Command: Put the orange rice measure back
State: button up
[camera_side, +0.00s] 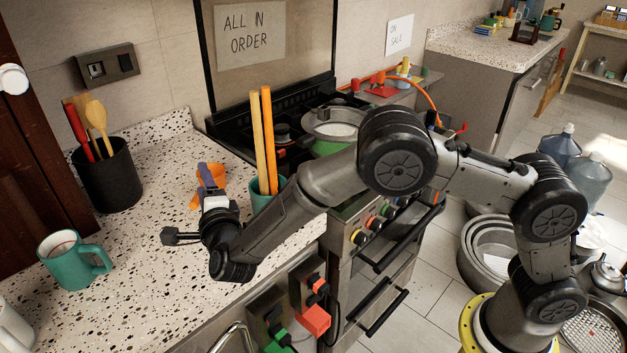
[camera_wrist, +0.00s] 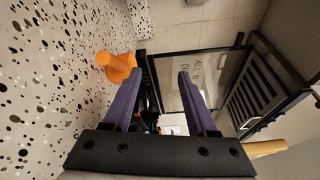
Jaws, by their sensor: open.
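The orange rice measure (camera_side: 217,173) is on the speckled counter, partly hidden behind my gripper in the side view. In the wrist view the measure (camera_wrist: 119,66) shows its flared orange body just left of the left finger's tip, not between the fingers. My gripper (camera_side: 206,174) is low over the counter beside the measure. Its purple fingers stand apart with nothing between them in the wrist view (camera_wrist: 164,74). I cannot tell whether the left finger touches the measure.
A teal holder (camera_side: 264,197) with tall sticks stands close right of my gripper. A black crock (camera_side: 108,178) of utensils and a teal mug (camera_side: 70,262) stand to the left. The stove with a green pot (camera_side: 328,147) is behind. Speckled counter (camera_side: 150,235) left of my gripper is clear.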

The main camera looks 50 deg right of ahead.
notch_tip(320, 180, up, 9)
jog(key=d+n+y, duration=0.2)
jog(key=n+y, duration=0.3)
jog(key=s+d+r+n+g+y, duration=0.35)
jog(key=s+d+r+n, duration=0.2)
jog(key=s+n, duration=0.2)
jog(key=s+d+f+n+g, duration=0.2)
jog(key=s+d+n, duration=0.2)
jog(key=s, duration=0.7)
jog(key=s+d+f+n+g+h, duration=0.1)
jog(key=s+d+f+n+g, duration=0.2)
jog(key=s, duration=0.8)
jog(key=s+d+f+n+g+h, duration=0.1)
jog(key=s+d+n, duration=0.4)
jog(key=s, duration=0.6)
jog(key=shift+s+d+f+g, duration=0.2)
jog(key=shift+d+f+g, duration=0.7)
jog(key=shift+d, duration=0.3)
